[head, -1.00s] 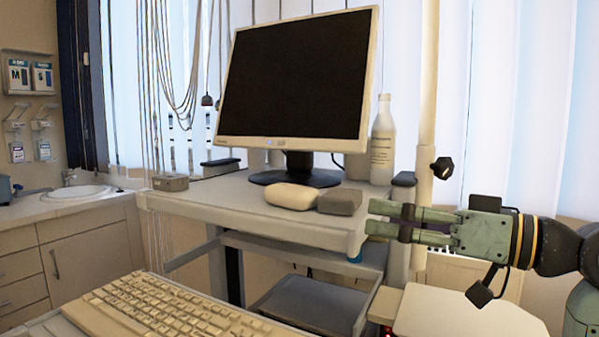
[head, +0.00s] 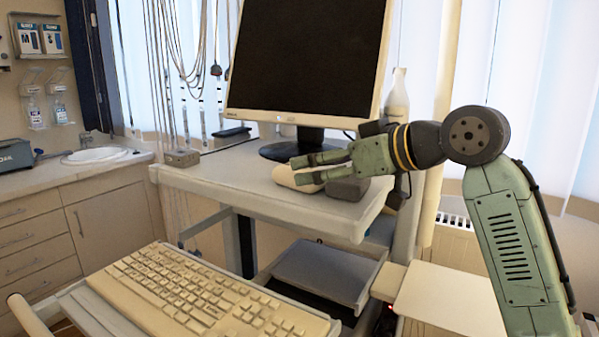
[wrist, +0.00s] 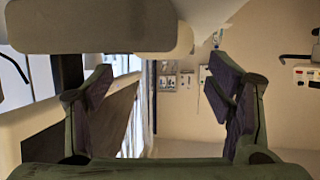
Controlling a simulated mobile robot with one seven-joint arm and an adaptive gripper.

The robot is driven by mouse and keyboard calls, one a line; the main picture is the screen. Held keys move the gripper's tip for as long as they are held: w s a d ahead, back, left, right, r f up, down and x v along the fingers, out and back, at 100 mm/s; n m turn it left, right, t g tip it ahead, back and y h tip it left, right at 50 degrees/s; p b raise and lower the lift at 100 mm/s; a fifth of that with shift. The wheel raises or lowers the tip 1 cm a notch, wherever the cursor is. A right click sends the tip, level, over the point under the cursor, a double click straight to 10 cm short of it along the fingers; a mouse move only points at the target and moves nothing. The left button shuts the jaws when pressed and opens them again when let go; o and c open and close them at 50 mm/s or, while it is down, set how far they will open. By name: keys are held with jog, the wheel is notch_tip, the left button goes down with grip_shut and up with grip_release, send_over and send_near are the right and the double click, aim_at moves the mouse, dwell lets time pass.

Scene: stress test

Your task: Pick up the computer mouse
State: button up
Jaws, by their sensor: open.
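The computer mouse, a cream rounded block (head: 285,179), lies on the grey cart top (head: 235,180) in front of the monitor, left of a grey block (head: 348,190). My gripper (head: 299,170) points left in the head view, and its fingers overlap the upper part of the mouse. I cannot tell whether they touch it or hover above it. In the wrist view my gripper (wrist: 160,90) is open, with nothing between the fingers. A pale rounded shape, apparently the mouse or the block, spans the top of that view, outside the jaws.
The monitor (head: 308,55) stands close behind the mouse on its dark base (head: 300,147). A white bottle (head: 398,97) is behind my wrist. A keyboard (head: 190,295) lies in front, lower. A small grey box (head: 181,157) sits at the cart's left, with clear surface between.

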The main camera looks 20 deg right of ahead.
aim_at(309, 170)
jog(key=p+x, duration=0.1)
jog(key=x, duration=0.2)
jog(key=shift+w+a+f, duration=0.1)
jog(key=shift+w+f, duration=0.05)
jog(key=shift+w, duration=0.05)
jog(key=c, duration=1.3)
